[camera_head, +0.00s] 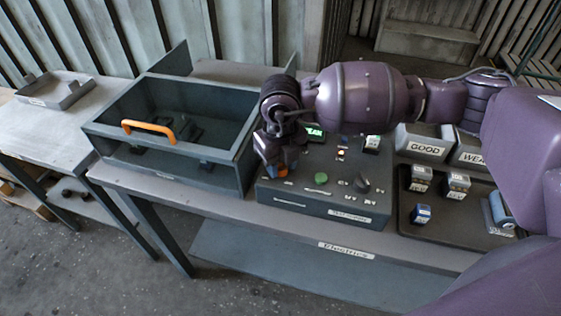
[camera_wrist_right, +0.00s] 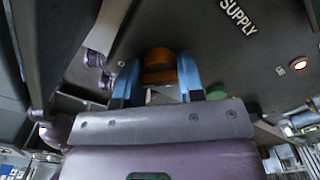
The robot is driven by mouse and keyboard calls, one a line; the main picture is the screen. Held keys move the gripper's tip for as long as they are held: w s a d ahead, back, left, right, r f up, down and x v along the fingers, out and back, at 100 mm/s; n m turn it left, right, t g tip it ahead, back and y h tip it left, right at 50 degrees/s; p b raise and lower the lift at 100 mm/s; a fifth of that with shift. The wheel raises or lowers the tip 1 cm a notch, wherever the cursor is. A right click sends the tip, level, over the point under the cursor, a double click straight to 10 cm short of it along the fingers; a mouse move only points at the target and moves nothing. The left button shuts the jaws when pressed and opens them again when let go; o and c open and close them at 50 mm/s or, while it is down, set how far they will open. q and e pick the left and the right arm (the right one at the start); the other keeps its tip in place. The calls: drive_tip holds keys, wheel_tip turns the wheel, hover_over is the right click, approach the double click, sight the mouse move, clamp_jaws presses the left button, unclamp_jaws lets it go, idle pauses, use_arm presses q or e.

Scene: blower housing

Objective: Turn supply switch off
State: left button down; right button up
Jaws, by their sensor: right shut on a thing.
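The supply switch shows in the right wrist view as an orange-brown knob (camera_wrist_right: 160,66) on the dark panel of the control box, near a "SUPPLY" label (camera_wrist_right: 238,16). My right gripper (camera_wrist_right: 158,84) has its two blue fingers on either side of the knob and is shut on it. In the head view my right gripper (camera_head: 272,165) reaches down onto the left part of the control box (camera_head: 325,207) and hides most of the switch. The switch's exact angle cannot be told. My left gripper is in neither view.
The box also carries a green button (camera_head: 321,178), a dark knob (camera_head: 362,185) and a lit screen (camera_head: 315,131). An open bin with an orange handle (camera_head: 149,131) stands close on the left. A dark tray (camera_head: 440,226) with several small blocks lies right.

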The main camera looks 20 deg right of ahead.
drive_tip(key=n+b, duration=0.2)
drive_tip(key=n, duration=0.4)
drive_tip(key=shift+f+n, duration=0.1)
drive_tip(key=shift+n, duration=0.2)
drive_tip(key=n+b, duration=0.1)
drive_tip(key=n, duration=0.2)
drive_tip(key=shift+n, duration=0.3)
drive_tip(key=n+b, duration=0.2)
drive_tip(key=n, duration=0.3)
drive_tip(key=shift+n+b, duration=0.3)
drive_tip(key=shift+b, duration=0.05)
drive_tip(key=shift+n+b, duration=0.35)
drive_tip(key=shift+n, duration=0.65)
drive_tip(key=o, duration=0.9)
drive_tip(key=shift+r, duration=0.25)
